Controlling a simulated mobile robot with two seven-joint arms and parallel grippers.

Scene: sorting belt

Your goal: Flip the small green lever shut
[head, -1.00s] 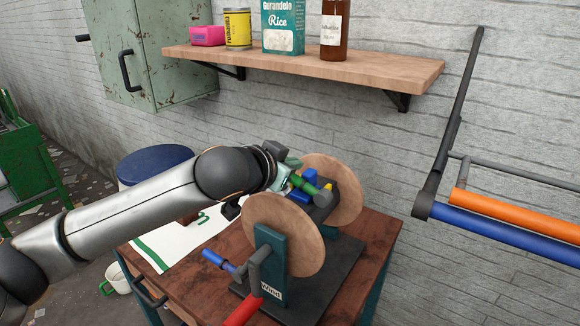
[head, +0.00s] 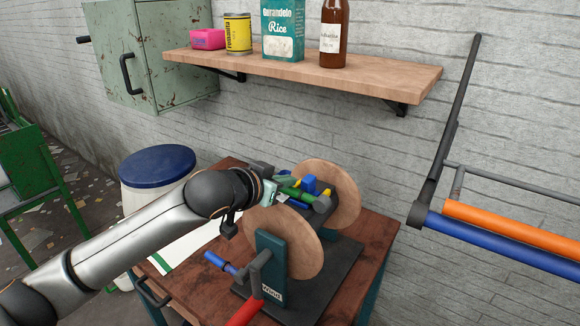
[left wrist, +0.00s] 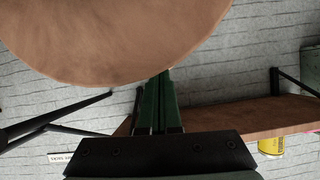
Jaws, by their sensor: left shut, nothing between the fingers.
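A small lever with a green grip (head: 290,191) and a grey end sits between two round wooden discs on the bench-top device; it leans toward the right in the head view. My left gripper (head: 283,182) is at the left end of this lever, close beside it, with its fingers shut and nothing between them. Whether it touches the lever I cannot tell. In the left wrist view the shut dark green fingers (left wrist: 160,85) point at the edge of a wooden disc (left wrist: 120,35); the lever is not visible there. My right gripper is not in view.
Blue and yellow parts lie close to the lever between the near disc (head: 283,240) and far disc (head: 345,195). A blue-handled lever (head: 220,262) and a red handle (head: 245,312) stand in front. A shelf (head: 300,70) with groceries hangs behind. Orange and blue bars (head: 500,243) are at right.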

